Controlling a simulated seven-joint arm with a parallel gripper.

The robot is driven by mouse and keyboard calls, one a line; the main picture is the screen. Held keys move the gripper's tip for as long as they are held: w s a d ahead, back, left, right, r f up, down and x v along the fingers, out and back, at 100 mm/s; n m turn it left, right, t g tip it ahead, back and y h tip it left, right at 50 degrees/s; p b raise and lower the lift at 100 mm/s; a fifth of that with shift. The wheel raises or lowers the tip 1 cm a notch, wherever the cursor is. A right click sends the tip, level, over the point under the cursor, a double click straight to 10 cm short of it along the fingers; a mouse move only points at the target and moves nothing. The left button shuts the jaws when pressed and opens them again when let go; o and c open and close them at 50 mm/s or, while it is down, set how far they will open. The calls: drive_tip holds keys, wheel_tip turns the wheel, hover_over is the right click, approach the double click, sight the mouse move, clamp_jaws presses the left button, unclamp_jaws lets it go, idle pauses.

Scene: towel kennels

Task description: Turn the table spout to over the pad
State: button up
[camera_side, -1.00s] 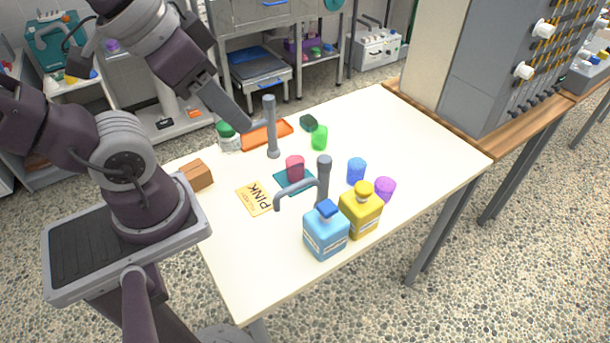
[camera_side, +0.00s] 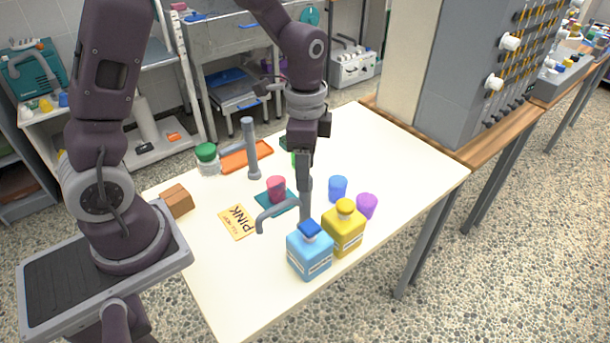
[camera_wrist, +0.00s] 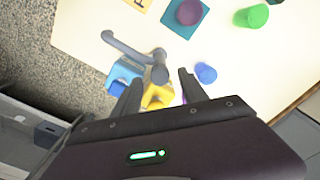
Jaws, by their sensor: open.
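A grey spout (camera_side: 272,213) reaches left from its upright post (camera_side: 305,205) and bends down at its free end, which is over bare table in front of the teal pad (camera_side: 291,204). The wrist view also shows the spout (camera_wrist: 128,49) and the teal pad (camera_wrist: 171,31). A pink cup (camera_side: 276,188) stands on the pad. My gripper (camera_side: 304,178) points down above the post and hides its top in the side view. In the wrist view my gripper (camera_wrist: 160,90) is open, its fingers apart on either side of the post's line; I cannot tell whether they touch it.
A blue bottle (camera_side: 310,252) and a yellow bottle (camera_side: 344,230) stand close in front of the post. Blue (camera_side: 338,188) and purple (camera_side: 367,205) cups are to its right. A second grey post (camera_side: 250,150) stands behind, near an orange tray (camera_side: 258,157). The table's right side is clear.

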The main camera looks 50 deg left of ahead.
drive_tip(key=shift+f, duration=1.3)
clamp_jaws()
idle(0.4)
